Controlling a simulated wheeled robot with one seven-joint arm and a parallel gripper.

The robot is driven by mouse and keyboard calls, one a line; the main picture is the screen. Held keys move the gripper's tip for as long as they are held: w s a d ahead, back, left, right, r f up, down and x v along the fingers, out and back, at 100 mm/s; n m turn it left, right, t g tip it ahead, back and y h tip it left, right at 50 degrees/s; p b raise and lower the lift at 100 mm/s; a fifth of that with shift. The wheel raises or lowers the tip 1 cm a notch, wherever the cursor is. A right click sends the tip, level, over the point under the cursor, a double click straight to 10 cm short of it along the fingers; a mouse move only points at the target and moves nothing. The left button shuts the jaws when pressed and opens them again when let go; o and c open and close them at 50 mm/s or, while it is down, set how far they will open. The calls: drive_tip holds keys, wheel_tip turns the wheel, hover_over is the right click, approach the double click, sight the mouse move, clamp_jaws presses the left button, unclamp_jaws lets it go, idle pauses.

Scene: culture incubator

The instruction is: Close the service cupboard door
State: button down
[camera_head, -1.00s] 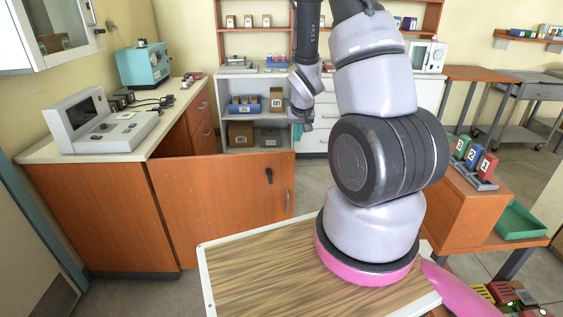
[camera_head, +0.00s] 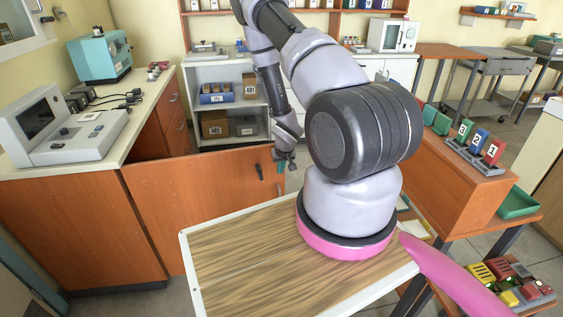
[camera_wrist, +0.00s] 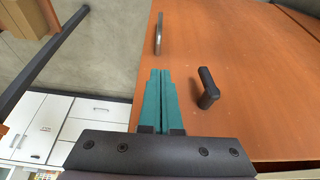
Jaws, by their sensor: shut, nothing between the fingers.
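The service cupboard door (camera_head: 200,205) is an orange-brown wooden panel. It stands open, jutting out to the right from the counter's near end. It carries a black knob-like handle (camera_head: 259,171) and a silver bar handle near its free edge. In the wrist view the door (camera_wrist: 240,50) fills the right side, with the black handle (camera_wrist: 208,88) right of my fingers and the silver handle (camera_wrist: 159,33) above them. My gripper (camera_head: 284,164) is shut and empty, teal fingers together, at the door's upper free corner. In the wrist view the fingertips (camera_wrist: 160,74) overlap the door's edge; I cannot tell whether they touch it.
The counter (camera_head: 150,110) holds a grey device (camera_head: 70,135) and a teal machine (camera_head: 100,58). A white shelf unit with boxes (camera_head: 215,125) stands behind the door. A wood-patterned tabletop (camera_head: 245,255) lies below my arm. An orange cabinet (camera_head: 445,165) is at right.

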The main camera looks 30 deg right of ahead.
drive_tip(key=shift+w+d+f, duration=0.15)
drive_tip(key=shift+w+f, duration=0.1)
drive_tip(key=shift+w, duration=0.5)
drive_tip(key=shift+w+d+f, duration=0.15)
drive_tip(key=shift+w+f, duration=0.05)
drive_tip(key=shift+w, duration=0.5)
drive_tip(key=shift+w+d+f, duration=0.15)
drive_tip(key=shift+w+f, duration=0.1)
drive_tip(key=shift+w, duration=0.5)
